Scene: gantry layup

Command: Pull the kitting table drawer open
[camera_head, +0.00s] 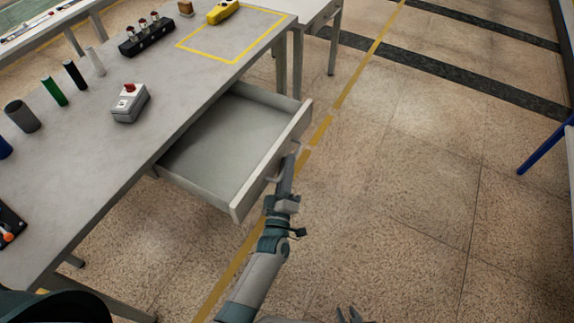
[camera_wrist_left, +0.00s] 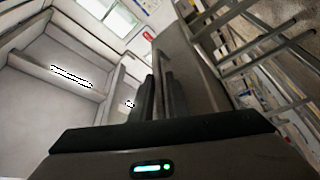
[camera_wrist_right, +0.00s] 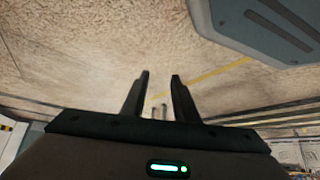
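The kitting table (camera_head: 150,75) has a grey top, and its drawer (camera_head: 215,150) stands pulled well out and is empty inside. The drawer's front panel (camera_head: 290,140) faces the open floor. My left gripper (camera_head: 287,172) is at the outer side of that panel. In the left wrist view its fingers (camera_wrist_left: 160,98) lie on both sides of the bar handle (camera_wrist_left: 158,65) and are closed on it. My right gripper (camera_head: 350,316) shows at the bottom of the head view. In the right wrist view its fingers (camera_wrist_right: 158,95) are apart with nothing between them.
On the tabletop are a grey box with a red button (camera_head: 130,103), several cylinders, a black rack (camera_head: 146,36) and a yellow tool (camera_head: 222,11) by a yellow-outlined area. A blue bar (camera_head: 543,151) is at the far right. The floor right of the drawer is clear.

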